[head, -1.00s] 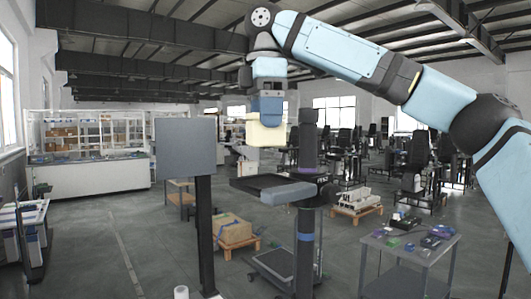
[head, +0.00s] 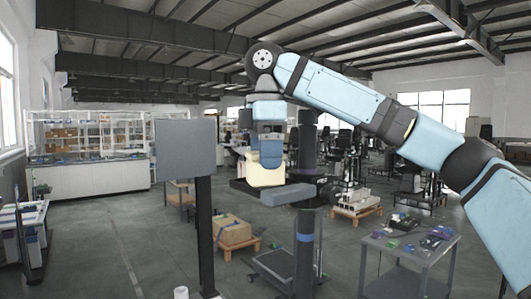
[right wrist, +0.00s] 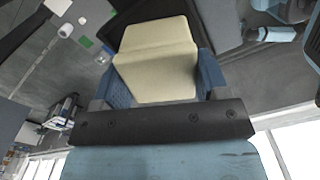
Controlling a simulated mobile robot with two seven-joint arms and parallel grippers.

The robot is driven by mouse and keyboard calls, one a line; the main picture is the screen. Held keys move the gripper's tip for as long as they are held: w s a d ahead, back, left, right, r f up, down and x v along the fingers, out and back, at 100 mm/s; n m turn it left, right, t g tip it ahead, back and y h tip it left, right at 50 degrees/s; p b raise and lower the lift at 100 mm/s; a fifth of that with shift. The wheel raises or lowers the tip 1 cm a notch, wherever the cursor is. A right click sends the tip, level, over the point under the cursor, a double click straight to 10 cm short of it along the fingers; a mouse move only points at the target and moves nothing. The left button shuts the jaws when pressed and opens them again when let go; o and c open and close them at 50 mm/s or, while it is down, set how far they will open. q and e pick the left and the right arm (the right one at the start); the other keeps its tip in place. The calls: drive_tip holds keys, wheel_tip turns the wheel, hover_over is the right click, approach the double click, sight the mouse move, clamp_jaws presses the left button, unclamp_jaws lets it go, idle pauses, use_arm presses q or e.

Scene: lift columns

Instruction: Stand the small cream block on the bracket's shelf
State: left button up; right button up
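My right gripper (head: 267,158) points down and is shut on the small cream block (head: 265,175). The block also shows between the blue fingers in the right wrist view (right wrist: 157,60). In the head view the block hangs in front of the bracket's dark shelf (head: 240,185), hiding much of it. A grey arm of the bracket (head: 288,195) shows just below and right of the block. I cannot tell whether the block's lower end touches the shelf. My left gripper is not in view.
A column with blue bands (head: 306,245) stands under the bracket. A grey panel (head: 186,148) on a black post stands to the left. A grey table (head: 410,246) with small parts is at the right. A cardboard box (head: 232,233) sits on a low pallet behind.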

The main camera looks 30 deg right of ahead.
drive_tip(key=o, duration=0.4)
drive_tip(key=shift+w, duration=0.1)
drive_tip(key=shift+r, duration=6.1)
